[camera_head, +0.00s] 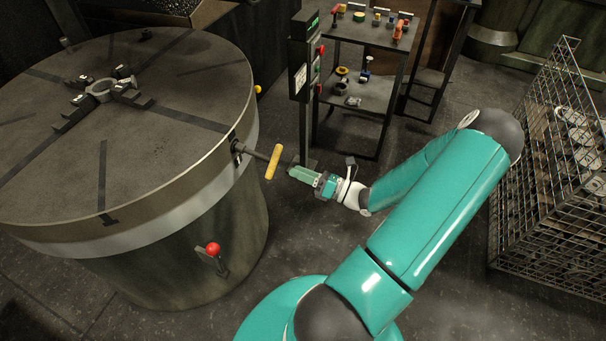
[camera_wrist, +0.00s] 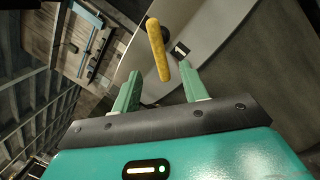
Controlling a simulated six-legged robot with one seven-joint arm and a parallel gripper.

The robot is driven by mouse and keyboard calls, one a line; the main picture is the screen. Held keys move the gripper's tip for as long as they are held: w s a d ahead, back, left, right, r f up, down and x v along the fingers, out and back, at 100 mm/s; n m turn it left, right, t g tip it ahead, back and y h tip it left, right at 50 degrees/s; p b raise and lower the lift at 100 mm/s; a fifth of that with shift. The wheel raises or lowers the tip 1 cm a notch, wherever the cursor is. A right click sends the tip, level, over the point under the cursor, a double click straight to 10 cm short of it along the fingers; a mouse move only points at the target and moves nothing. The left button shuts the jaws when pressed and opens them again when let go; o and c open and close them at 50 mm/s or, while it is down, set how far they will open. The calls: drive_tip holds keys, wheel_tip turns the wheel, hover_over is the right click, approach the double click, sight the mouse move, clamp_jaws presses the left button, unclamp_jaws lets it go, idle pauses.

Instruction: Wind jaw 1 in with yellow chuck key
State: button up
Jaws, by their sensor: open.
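The yellow chuck key (camera_head: 273,162) sticks out from the side of the big round chuck table (camera_head: 180,121), its dark shaft in a socket in the rim and its yellow cross handle tilted. My gripper (camera_head: 291,171) is just right of the handle, apart from it. In the wrist view the yellow handle (camera_wrist: 158,50) lies beyond and between my two green fingertips (camera_wrist: 161,80), which are spread and empty. Jaws (camera_head: 122,73) sit around a grey ring casting (camera_head: 101,90) on the table top. I cannot tell which jaw is jaw 1.
A red-knobbed lever (camera_head: 213,249) stands out from the table's base. A control post (camera_head: 303,80) with buttons rises behind my gripper. A shelf cart (camera_head: 365,92) holds small parts. A wire cage (camera_head: 550,170) with castings stands at right. Floor below my forearm is clear.

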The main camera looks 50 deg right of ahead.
sight(277, 163)
drive_tip(key=shift+x, duration=4.4)
drive_tip(key=shift+s, duration=0.1)
clamp_jaws()
